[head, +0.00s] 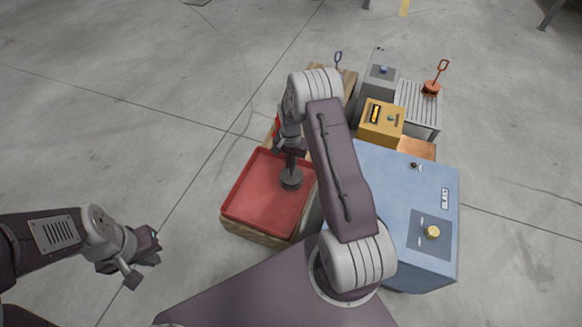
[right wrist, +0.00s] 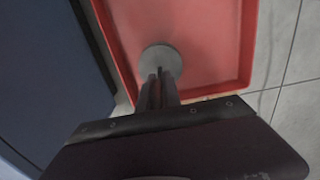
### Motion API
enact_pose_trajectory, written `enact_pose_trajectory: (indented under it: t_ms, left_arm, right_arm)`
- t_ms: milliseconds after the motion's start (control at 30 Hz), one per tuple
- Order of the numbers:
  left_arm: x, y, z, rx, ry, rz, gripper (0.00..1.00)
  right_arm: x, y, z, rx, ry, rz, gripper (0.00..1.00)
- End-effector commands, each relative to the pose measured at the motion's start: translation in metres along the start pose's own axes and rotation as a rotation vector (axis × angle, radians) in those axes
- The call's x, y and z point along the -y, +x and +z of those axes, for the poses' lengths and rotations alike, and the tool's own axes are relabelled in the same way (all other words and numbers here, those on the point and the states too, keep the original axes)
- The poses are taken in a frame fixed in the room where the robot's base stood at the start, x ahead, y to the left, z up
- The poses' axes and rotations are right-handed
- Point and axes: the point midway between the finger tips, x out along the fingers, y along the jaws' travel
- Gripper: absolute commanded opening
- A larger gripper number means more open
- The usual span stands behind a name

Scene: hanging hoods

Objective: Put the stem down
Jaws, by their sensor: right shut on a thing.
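The stem (head: 291,180) is a dark grey piece with a round disc at its lower end. My right gripper (head: 289,153) is shut on its upper part and holds it upright over the red tray (head: 245,190). In the right wrist view the stem's grey disc (right wrist: 160,58) shows just beyond my right fingertips (right wrist: 159,82), over the tray floor. I cannot tell whether the disc touches the tray. My left gripper (head: 146,257) is empty at the lower left, away from the tray, with its fingers apart.
A blue cabinet (head: 385,190) marked BLAST, with a yellow knob (head: 432,232), stands right of the tray. Behind it are a yellow box (head: 381,122), a grey box (head: 378,85) and a slatted rack (head: 417,105) with a red-handled tool (head: 432,86). Floor left of the tray is clear.

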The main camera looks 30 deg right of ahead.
Motion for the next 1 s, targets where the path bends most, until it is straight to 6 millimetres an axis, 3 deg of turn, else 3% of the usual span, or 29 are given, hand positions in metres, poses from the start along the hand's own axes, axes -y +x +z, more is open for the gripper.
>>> enact_pose_trajectory:
  t_ms: [300, 333, 400, 700, 767, 1000]
  left_arm:
    - [0.0, -0.001, 0.0, -0.001, 0.0, 0.0, 0.0]
    - [0.0, -0.002, 0.0, -0.001, 0.0, 0.0, 0.0]
    - [0.0, -0.002, 0.0, -0.001, 0.0, 0.0, 0.0]
    - [0.0, -0.002, 0.0, -0.001, 0.0, 0.0, 0.0]
    - [0.0, -0.008, -0.001, -0.001, 0.0, 0.0, 0.0]
    - [-0.001, -0.056, -0.006, -0.001, 0.0, 0.0, 0.0]
  right_arm:
    - [0.0, 0.001, -0.001, -0.001, 0.0, -0.001, 0.0]
    - [0.0, 0.001, -0.001, -0.001, 0.0, -0.001, 0.17]
    - [0.0, 0.001, -0.001, -0.001, 0.0, -0.001, 0.31]
    - [0.0, -0.001, -0.001, -0.001, 0.0, -0.001, 0.31]
    - [0.0, -0.01, -0.001, -0.002, 0.0, -0.001, 0.31]
    - [0.0, -0.075, -0.001, -0.002, 0.0, -0.001, 0.31]
